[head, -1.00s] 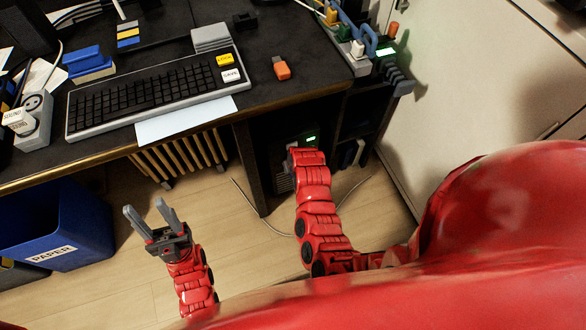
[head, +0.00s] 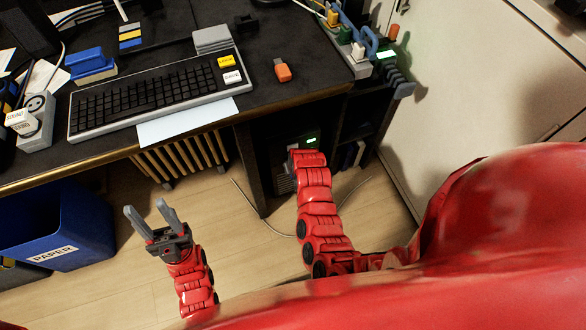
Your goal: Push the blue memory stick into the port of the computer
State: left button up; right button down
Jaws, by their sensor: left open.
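A dark computer (head: 283,178) with a small green lit display stands under the desk, partly hidden by my right arm. I cannot make out its port. I cannot make out a blue memory stick; an orange stick with a grey end (head: 282,71) lies on the desk, right of the keyboard. My left gripper (head: 145,207) is open and empty above the floor, in front of the desk and right of the blue paper bin. My right arm reaches towards the computer, and its gripper is hidden behind its own links.
A blue bin (head: 55,225) labelled PAPER stands at left. A desk leg (head: 249,170) stands beside the computer.

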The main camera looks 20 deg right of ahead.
jog(key=shift+p, duration=0.35)
dwell(0.6)
jog(key=shift+w, duration=0.55)
jog(key=shift+w+b, duration=0.3)
jog(key=shift+w, duration=0.05)
jog(key=shift+w+b, duration=0.35)
jog(key=shift+w, duration=0.55)
jog(key=shift+c, duration=2.3)
grip_release()
jog(key=p+v, duration=0.3)
jog(key=v, duration=1.4)
jog(key=shift+r, duration=0.25)
